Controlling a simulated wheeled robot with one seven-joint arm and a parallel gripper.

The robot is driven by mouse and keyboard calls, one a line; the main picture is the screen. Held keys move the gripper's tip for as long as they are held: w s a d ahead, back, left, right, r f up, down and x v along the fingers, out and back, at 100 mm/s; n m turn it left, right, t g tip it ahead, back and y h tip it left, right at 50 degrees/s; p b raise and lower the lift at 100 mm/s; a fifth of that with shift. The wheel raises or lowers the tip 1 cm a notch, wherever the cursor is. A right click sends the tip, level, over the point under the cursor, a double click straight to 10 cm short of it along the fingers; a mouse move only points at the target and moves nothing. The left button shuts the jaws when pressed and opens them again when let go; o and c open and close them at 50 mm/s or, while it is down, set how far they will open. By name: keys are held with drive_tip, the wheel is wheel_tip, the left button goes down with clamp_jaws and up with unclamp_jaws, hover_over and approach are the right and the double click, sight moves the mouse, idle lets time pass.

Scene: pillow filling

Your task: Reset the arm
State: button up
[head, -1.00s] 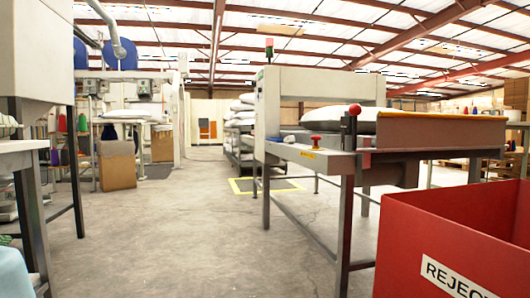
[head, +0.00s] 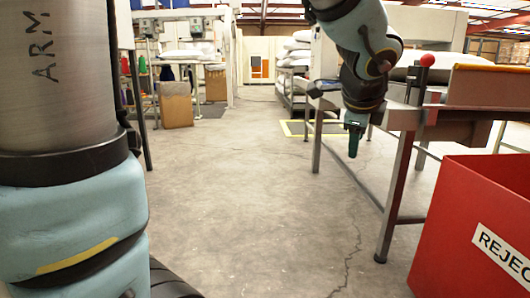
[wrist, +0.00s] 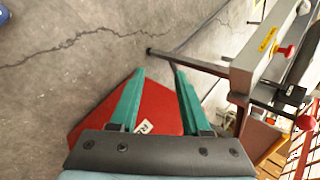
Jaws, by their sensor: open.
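My gripper (head: 354,140) hangs down in the head view, in front of the workbench and left of the red bin. Its green fingers (wrist: 157,85) are parted in the wrist view, with nothing between them but the view of the floor and bin below. The gripper is empty and touches nothing that I can see. My arm's teal and dark links come down from the top of the head view, and a large grey link fills the left side.
A red bin (head: 470,235) marked REJECT stands at the lower right. A metal workbench (head: 405,120) with a red knob (head: 427,60) stands behind it. Cardboard boxes (head: 175,103) and pillow stacks (head: 297,50) stand farther back. The concrete floor (head: 250,210) in the middle is clear.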

drive_tip(key=w+a+f+n+g+y+p, duration=0.1)
drive_tip(key=w+a+f+n+y, duration=0.1)
drive_tip(key=a+f+n, duration=0.35)
drive_tip(key=w+a+f+n+g+y+p, duration=0.1)
drive_tip(key=w+a+f+n+g, duration=0.1)
drive_tip(key=a+n, duration=0.65)
drive_tip(key=s+a+f+n+g+p, duration=0.1)
drive_tip(key=s+a+f+n, duration=0.15)
drive_tip(key=a, duration=0.35)
drive_tip(key=s+a+f+n+g+p, duration=0.1)
drive_tip(key=a+n, duration=0.3)
drive_tip(key=a, duration=0.1)
drive_tip(key=s+a+f+n+g, duration=0.1)
drive_tip(key=a+f+n, duration=0.15)
drive_tip(key=a, duration=0.35)
wheel_tip(320, 180, up, 38)
drive_tip(key=n+p, duration=0.1)
drive_tip(key=p, duration=3.7)
drive_tip(key=shift+s+r, duration=0.15)
drive_tip(key=shift+s, duration=0.15)
